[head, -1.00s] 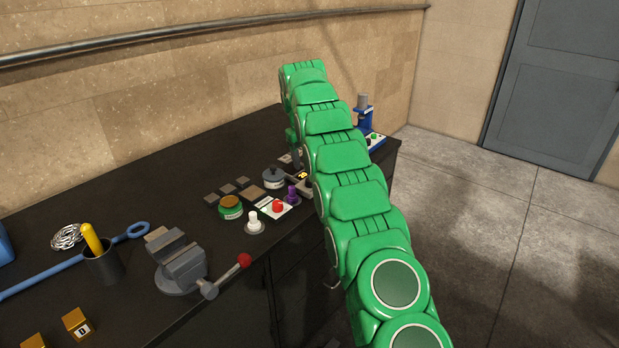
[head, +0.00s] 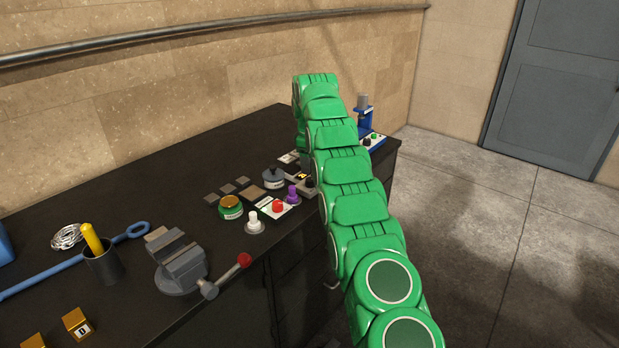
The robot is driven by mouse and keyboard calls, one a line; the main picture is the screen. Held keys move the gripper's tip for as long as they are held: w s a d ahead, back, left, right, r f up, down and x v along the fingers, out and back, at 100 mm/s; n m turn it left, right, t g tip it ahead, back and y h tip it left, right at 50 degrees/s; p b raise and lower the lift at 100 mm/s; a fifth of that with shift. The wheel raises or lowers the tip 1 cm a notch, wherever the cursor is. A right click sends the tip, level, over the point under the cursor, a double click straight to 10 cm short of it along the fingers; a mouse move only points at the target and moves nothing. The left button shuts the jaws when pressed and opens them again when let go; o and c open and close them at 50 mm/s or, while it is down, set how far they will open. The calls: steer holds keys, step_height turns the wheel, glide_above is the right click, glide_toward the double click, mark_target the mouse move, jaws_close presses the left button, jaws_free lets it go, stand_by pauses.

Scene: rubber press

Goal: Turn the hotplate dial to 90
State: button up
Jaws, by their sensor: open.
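The hotplate (head: 297,178) sits on the black bench just left of my arm, with a small lit amber display. A dark round knob, which looks like its dial (head: 309,182), shows at its right edge beside my arm. The number on the display is too small to read. My green arm reaches over the bench and bends down at its far end. My gripper (head: 305,166) shows only as a small grey part beneath that end, just behind the hotplate. It is open, and its fingertips are mostly hidden. I cannot tell whether it touches anything.
A dark lidded pot (head: 273,178), a green jar (head: 230,207), a red button (head: 278,206), a purple knob (head: 292,194) and a white knob (head: 254,222) stand close by. A vise (head: 180,262) is nearer. A blue device (head: 364,122) stands behind my arm at the right.

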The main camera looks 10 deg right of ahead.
mark_target(310, 179)
steer(key=shift+w+f, duration=0.15)
steer(key=shift+f, duration=3.05)
steer(key=shift+d, duration=0.1)
steer(key=c, duration=1)
steer(key=shift+c, duration=0.2)
steer(key=shift+m, duration=3.1)
